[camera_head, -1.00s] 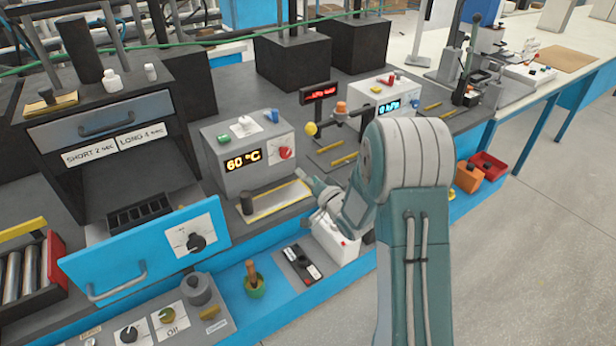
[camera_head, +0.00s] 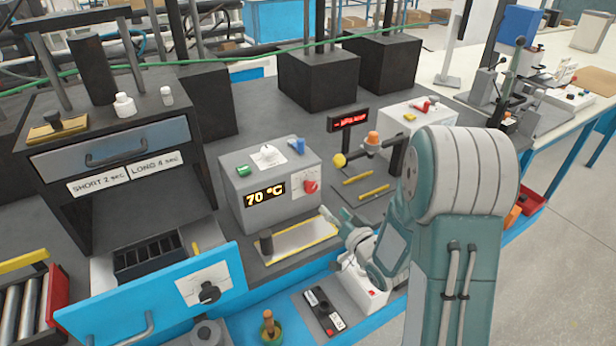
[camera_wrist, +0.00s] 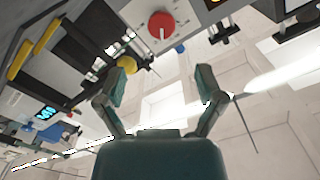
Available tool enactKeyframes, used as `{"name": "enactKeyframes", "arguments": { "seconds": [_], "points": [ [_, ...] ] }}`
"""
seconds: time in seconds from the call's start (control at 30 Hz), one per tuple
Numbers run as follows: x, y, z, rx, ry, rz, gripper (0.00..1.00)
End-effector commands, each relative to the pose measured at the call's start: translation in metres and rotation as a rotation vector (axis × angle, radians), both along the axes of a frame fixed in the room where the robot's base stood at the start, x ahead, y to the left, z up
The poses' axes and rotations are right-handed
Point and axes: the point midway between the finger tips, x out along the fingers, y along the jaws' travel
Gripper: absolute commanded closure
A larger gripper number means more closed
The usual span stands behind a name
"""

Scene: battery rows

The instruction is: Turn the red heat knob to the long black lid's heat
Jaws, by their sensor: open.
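The red heat knob (camera_head: 311,186) is on the front of a grey box (camera_head: 272,212) whose lit display (camera_head: 264,194) reads 70 °C. In the wrist view the round red knob (camera_wrist: 161,25) shows a pale pointer line, on a pale dial plate. My gripper (camera_wrist: 163,83) is open and empty, its two fingers apart below the knob in that picture, touching nothing visible. In the head view my gripper (camera_head: 338,224) is low in front of the box, right of the knob. I cannot tell which thing is the long black lid.
A blue-fronted drawer (camera_head: 105,322) stands open at left, under labels (camera_head: 125,174) for SHORT and LONG times. A metal tray (camera_head: 300,243) lies before the box. A yellow ball (camera_head: 339,160) and a red-lit sign stand right of it. Green and blue pieces sit on the box.

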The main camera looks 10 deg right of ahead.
Motion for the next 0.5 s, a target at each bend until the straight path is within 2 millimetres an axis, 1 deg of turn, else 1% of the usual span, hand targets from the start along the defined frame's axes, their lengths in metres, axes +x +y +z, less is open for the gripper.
{"name": "enactKeyframes", "arguments": {
  "seconds": [0.07,0.17,0.27,0.5],
  "points": [
    [-0.004,0.001,0.000,-0.007,-0.002,0.000,0.13],
    [0.002,0.003,0.000,-0.009,-0.004,0.001,0.13],
    [0.015,0.008,0.000,-0.009,-0.004,0.004,0.13],
    [0.058,0.022,0.000,-0.008,-0.004,0.003,0.13]
  ]
}}
